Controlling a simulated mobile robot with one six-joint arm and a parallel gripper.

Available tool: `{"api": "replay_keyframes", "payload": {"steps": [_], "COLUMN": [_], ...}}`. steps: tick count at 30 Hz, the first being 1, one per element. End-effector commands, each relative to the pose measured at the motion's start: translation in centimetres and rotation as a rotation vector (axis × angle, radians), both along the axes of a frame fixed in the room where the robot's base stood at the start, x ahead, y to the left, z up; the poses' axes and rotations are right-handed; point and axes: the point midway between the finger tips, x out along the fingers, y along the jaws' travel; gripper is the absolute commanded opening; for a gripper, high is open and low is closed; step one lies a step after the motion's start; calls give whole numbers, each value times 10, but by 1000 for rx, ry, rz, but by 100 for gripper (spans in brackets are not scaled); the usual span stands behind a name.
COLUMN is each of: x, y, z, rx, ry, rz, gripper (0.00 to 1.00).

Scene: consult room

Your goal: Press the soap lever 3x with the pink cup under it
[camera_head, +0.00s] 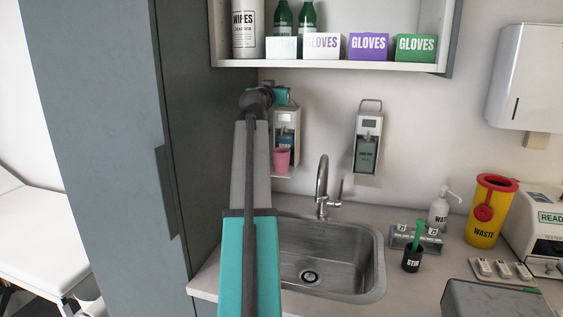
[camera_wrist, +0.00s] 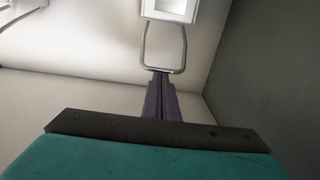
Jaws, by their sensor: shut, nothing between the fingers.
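The pink cup (camera_head: 281,159) stands upright on the lower ledge of the left wall dispenser (camera_head: 294,120), below its body. My arm reaches up in front of this dispenser and hides its left part. In the wrist view, the dispenser's wire lever (camera_wrist: 184,48) is a grey loop extending from a pale housing (camera_wrist: 170,10). My gripper (camera_wrist: 160,74) is shut and empty, with its dark fingertips at the end bar of this loop. Whether they touch it I cannot tell. In the head view the fingers are hidden; only the teal end of my arm shows by the dispenser's top.
A second dispenser (camera_head: 368,140) with a raised wire lever hangs to the right. A shelf (camera_head: 335,65) with glove boxes is just above. Below are the tap (camera_head: 322,185) and sink (camera_head: 345,262). A tall grey cabinet (camera_head: 190,120) stands close on the left.

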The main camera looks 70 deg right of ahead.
Motion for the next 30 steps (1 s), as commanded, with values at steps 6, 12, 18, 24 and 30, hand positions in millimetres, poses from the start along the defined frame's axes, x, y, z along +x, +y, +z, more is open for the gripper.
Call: {"api": "replay_keyframes", "payload": {"steps": [6,12,18,24,30], "x": [-1,-1,-2,-3,-4], "y": [9,22,35,48,61], "z": [0,-1,-1,0,0], "rx": [-1,-1,0,-1,-1], "ry": [0,0,0,0,1], "rz": [0,1,1,0,0], "gripper": [0,0,0,0,0]}}
